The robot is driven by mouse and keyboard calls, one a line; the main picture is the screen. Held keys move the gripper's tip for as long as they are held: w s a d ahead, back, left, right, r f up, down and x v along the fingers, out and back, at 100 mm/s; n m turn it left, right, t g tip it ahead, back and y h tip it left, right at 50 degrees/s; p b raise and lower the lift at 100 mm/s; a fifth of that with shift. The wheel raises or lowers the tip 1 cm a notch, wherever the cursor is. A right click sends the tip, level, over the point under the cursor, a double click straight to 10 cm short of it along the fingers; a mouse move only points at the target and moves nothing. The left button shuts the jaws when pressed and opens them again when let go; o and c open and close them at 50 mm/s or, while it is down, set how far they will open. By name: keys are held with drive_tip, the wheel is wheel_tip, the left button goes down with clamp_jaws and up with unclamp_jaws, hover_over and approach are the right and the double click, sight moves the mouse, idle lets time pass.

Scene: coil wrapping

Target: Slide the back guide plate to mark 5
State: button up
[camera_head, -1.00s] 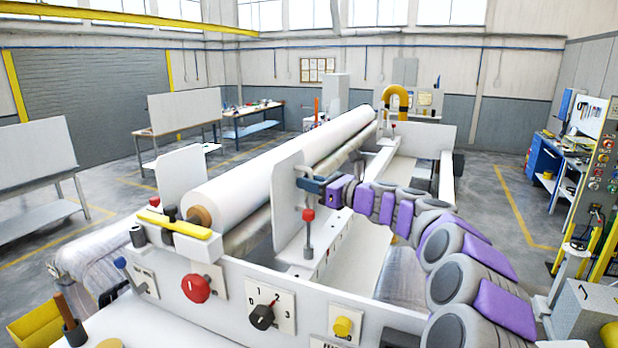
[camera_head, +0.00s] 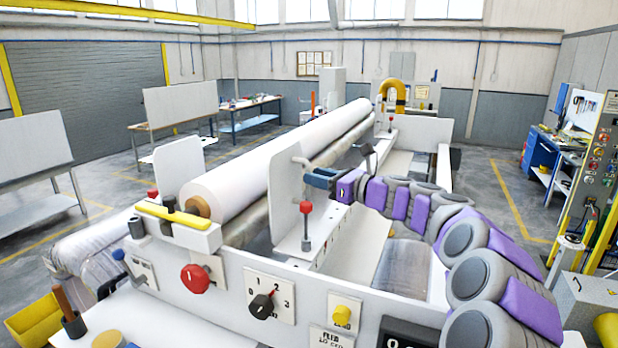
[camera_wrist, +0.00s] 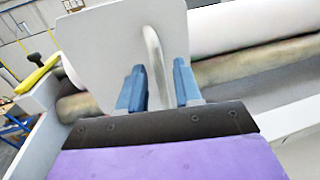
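A white upright guide plate (camera_head: 289,210) stands on the right of the large white roll. It has a curved pale handle (camera_head: 303,163), and I cannot tell which plate the task calls the back one. My gripper (camera_head: 320,178) is at this handle. In the wrist view the plate (camera_wrist: 105,50) fills the upper middle, and its handle (camera_wrist: 156,72) passes between the two blue fingers of my gripper (camera_wrist: 158,88). The fingers are apart, with a gap on the right of the handle. Another white plate (camera_head: 179,170) stands left of the roll. Mark 5 is not readable.
The white roll (camera_head: 290,150) runs along the machine. A red-knobbed lever (camera_head: 306,210) stands close in front of the plate. The front panel carries a red knob (camera_head: 195,279), a numbered dial (camera_head: 263,306) and a yellow button (camera_head: 342,315).

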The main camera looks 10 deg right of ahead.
drive_tip(key=b+v, duration=0.1)
drive_tip(key=v, duration=1.3)
drive_tip(key=shift+f, duration=0.15)
